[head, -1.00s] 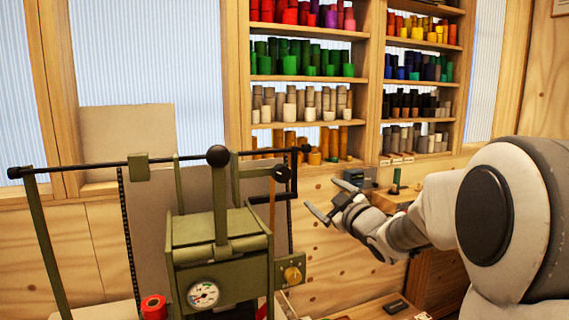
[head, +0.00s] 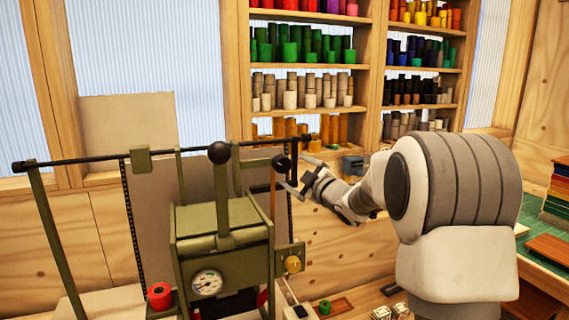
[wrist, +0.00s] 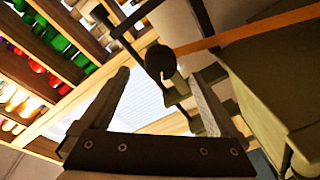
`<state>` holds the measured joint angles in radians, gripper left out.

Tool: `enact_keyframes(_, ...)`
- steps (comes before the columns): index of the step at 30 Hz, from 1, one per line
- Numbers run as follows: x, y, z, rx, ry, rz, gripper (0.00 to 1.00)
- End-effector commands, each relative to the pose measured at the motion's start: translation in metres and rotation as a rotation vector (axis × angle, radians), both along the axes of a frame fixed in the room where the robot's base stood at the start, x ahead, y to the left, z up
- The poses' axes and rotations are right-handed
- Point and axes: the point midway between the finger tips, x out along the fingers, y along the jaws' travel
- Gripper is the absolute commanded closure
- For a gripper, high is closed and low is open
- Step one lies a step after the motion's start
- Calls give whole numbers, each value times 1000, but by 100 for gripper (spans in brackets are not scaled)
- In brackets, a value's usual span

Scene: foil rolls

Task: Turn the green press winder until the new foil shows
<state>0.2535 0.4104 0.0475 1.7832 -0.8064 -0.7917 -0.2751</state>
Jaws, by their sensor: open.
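The green press (head: 222,235) stands at centre left with a dial and a long black-knobbed lever (head: 219,153). A black round knob (head: 280,163) sits at its upper right, beside a black crank-like bracket (head: 294,152). An orange-brown foil strip (head: 272,205) hangs below it; the strip also crosses the wrist view (wrist: 250,32). My gripper (head: 292,180) is open and empty, close to the knob at the press's right side. In the wrist view the dark knob (wrist: 160,61) appears between the tips of my gripper (wrist: 163,75), with no clear contact. Which part turns the winder is unclear.
A small green roll (head: 325,307) lies on the bench below. Shelves (head: 372,70) of coloured rolls stand behind. A grey box (head: 352,165) is behind my arm.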

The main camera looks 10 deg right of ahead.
Motion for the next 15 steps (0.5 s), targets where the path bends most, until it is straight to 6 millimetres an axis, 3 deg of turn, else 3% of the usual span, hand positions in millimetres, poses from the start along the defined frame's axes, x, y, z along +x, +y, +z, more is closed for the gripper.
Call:
enact_keyframes(6, 38, 14, 1, 1, 1, 2, 4)
enact_keyframes(15, 60, 21, 0, 1, 0, 0, 4)
